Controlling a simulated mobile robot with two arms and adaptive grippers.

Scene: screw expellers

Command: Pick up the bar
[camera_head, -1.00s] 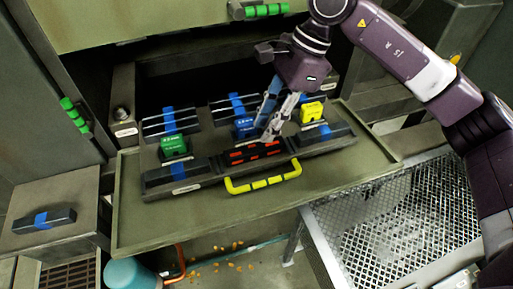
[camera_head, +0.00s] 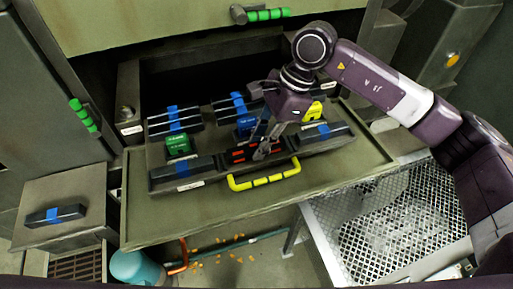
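Several dark bars with blue bands are in view, and I cannot tell which one is meant. One bar (camera_head: 55,215) lies on the side ledge at the left. A long bar (camera_head: 187,170) lies on the left front of the tray, and another bar (camera_head: 322,137) on the right front. My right gripper (camera_head: 262,151) points down at the black and red middle piece (camera_head: 240,155) between these two, just behind the yellow handle (camera_head: 265,180). Its fingers overlap that piece; whether they touch or grip it is unclear. My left gripper is out of view.
The green tray (camera_head: 160,225) also holds a green block (camera_head: 178,145), a yellow block (camera_head: 313,110) and finned dark pieces (camera_head: 174,122). A mesh grate (camera_head: 380,225) lies at the right. A teal cylinder (camera_head: 135,266) stands below the tray.

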